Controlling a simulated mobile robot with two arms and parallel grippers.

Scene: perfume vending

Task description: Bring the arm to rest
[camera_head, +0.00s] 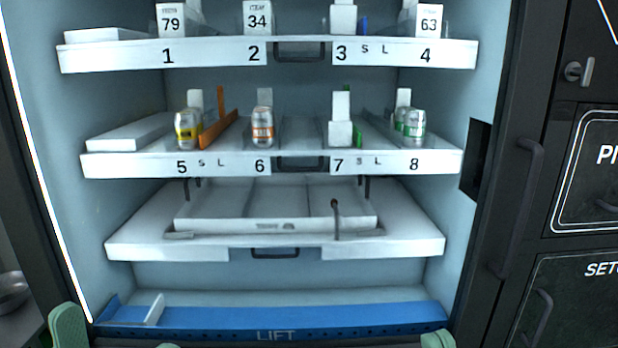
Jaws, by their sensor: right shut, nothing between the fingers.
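Only green, rounded parts of my own body show along the bottom edge of the head view. One part of my right arm (437,341) shows at the lower right, in front of the blue lift bar. My right gripper is shut and empty; its fingertips are not clearly made out. A larger green part of my left side (68,328) shows at the lower left, beside the cabinet's edge. I cannot make out the left fingers. Nothing is seen held, and no green part is seen inside the shelves.
An open vending cabinet faces me. Cans stand on the middle shelf (122,164): yellow (187,129), orange (263,128) and green (414,128). A numbered shelf (110,58) is above. A lower drawer (135,248) holds a shallow tray (190,223). The blue LIFT bar (380,319) is below.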

